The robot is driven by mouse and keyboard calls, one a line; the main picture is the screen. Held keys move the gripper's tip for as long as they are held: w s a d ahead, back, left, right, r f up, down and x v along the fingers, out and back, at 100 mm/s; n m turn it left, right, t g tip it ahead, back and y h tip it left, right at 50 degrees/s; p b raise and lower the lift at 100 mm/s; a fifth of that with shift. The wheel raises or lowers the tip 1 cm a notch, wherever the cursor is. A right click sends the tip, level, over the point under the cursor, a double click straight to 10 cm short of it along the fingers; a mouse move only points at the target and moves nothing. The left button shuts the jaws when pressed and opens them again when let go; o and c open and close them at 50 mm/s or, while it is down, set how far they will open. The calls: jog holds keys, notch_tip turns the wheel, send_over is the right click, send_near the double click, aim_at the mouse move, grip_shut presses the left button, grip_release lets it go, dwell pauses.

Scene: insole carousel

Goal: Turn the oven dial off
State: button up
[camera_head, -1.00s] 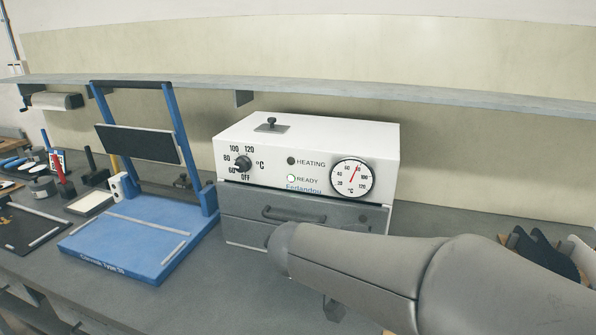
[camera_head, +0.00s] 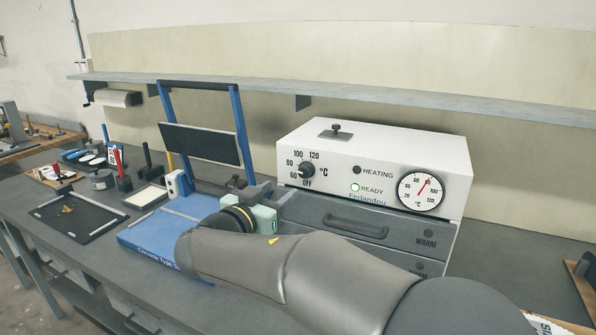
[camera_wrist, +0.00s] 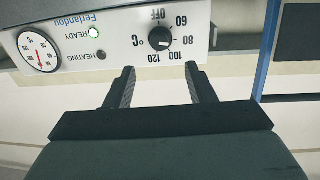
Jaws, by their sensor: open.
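The oven (camera_head: 420,160) is a white box with grey drawers below. Its black dial (camera_head: 307,170) sits at the left of the front panel, ringed by OFF, 60, 80, 100 and 120. In the wrist view the dial (camera_wrist: 160,38) appears upside down; its exact setting is too small to tell. The READY lamp (camera_head: 355,187) glows green and the HEATING lamp (camera_head: 357,169) is dark. My gripper (camera_wrist: 161,75) is open and empty, its two fingers pointing at the panel, one either side of the dial's line and apart from it. In the head view it (camera_head: 268,192) is left of the drawers, below the dial.
A blue press frame (camera_head: 150,245) stands left of the oven, close to my gripper. A round gauge (camera_head: 420,190) is at the panel's right. A long shelf (camera_head: 390,107) runs above the oven. A black tray (camera_head: 78,215) lies further left.

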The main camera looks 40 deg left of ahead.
aim_at(302, 173)
jog(key=w, duration=0.3)
jog(key=w+p, duration=0.1)
jog(key=w, duration=0.2)
jog(key=w+a+p, duration=0.1)
jog(key=w, duration=0.2)
jog(key=shift+w+a, duration=0.1)
jog(key=shift+w, duration=0.15)
jog(key=c, duration=1)
